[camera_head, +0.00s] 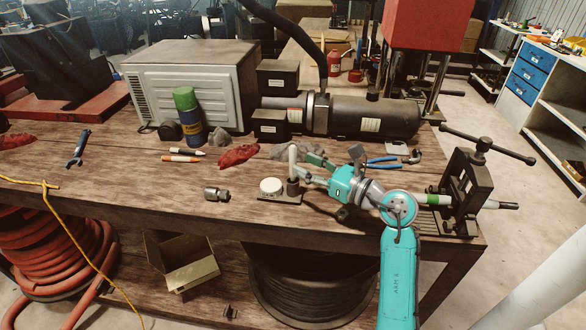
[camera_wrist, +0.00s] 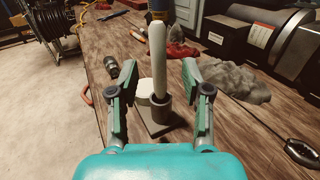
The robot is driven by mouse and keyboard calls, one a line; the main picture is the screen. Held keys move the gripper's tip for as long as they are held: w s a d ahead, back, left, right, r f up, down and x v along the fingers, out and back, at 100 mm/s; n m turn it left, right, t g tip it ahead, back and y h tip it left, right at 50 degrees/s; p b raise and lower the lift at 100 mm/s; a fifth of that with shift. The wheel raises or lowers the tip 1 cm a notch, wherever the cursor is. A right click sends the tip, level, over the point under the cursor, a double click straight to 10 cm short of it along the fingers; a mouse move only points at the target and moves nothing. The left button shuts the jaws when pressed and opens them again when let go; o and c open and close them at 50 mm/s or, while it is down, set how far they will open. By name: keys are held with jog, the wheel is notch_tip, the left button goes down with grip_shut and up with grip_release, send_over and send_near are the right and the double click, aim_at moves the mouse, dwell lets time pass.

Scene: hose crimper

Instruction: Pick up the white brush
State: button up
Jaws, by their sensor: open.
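The white brush (camera_head: 292,158) appears as a pale, rounded upright stick. It stands in a small dark cup on a flat base (camera_head: 282,198) on the workbench. The brush also shows in the middle of the wrist view (camera_wrist: 157,55), its lower end hidden in the cup (camera_wrist: 160,108). A round white lidded pot (camera_head: 270,185) sits on the same base, just left of the cup. My gripper (camera_head: 306,168) is open and empty, close to the right of the brush. In the wrist view its green fingers (camera_wrist: 159,82) stand on either side of the brush, with gaps on both sides.
A grey rag (camera_wrist: 228,80) and a red rag (camera_head: 238,155) lie behind the brush. A metal fitting (camera_head: 216,194) lies to the left. Blue-handled pliers (camera_head: 384,162) and a vise (camera_head: 466,190) are to the right. The bench front left is clear.

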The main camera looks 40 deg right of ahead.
aim_at(293, 179)
jog(key=shift+w+a, duration=0.25)
jog(key=shift+w, duration=0.9)
jog(key=shift+w+a, duration=0.2)
jog(key=shift+w, duration=0.95)
grip_shut()
